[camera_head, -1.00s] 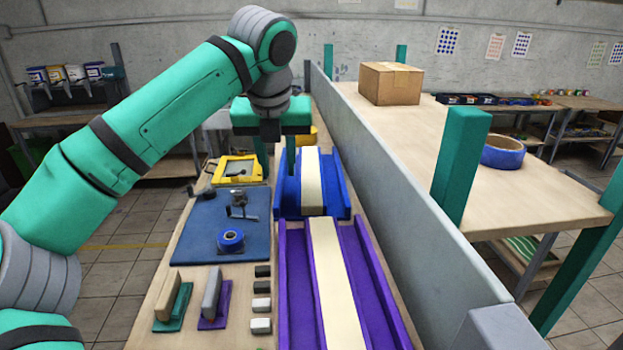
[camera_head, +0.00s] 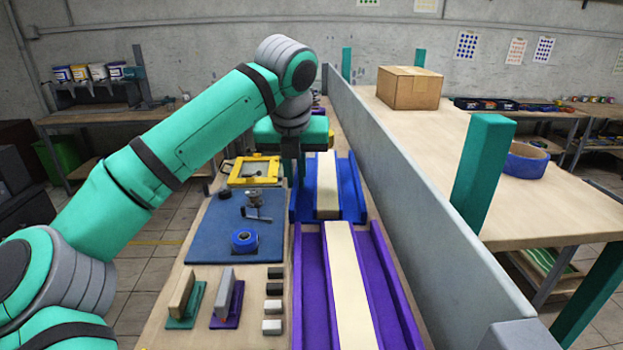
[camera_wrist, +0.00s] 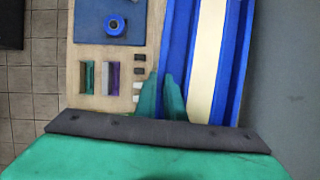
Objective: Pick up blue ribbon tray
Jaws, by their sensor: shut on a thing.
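The blue ribbon tray (camera_head: 352,190) is a long channel with blue side walls and a cream strip (camera_head: 327,185) along its middle. My gripper (camera_head: 296,175) is at its left wall in the head view, pointing down. In the wrist view my gripper (camera_wrist: 160,88) has its two green fingers on either side of the left wall of the blue tray (camera_wrist: 172,45), shut on it. The tray looks large and close there. I cannot tell how far it is off the table. The far end of the tray is partly behind my gripper.
A purple tray (camera_head: 312,300) lies in front of the blue one. A blue mat (camera_head: 215,230) with a tape roll (camera_head: 244,241), a yellow frame (camera_head: 233,181), stamps (camera_head: 225,300) and small blocks (camera_head: 273,306) sit left. A grey partition (camera_head: 420,200) runs close along the right.

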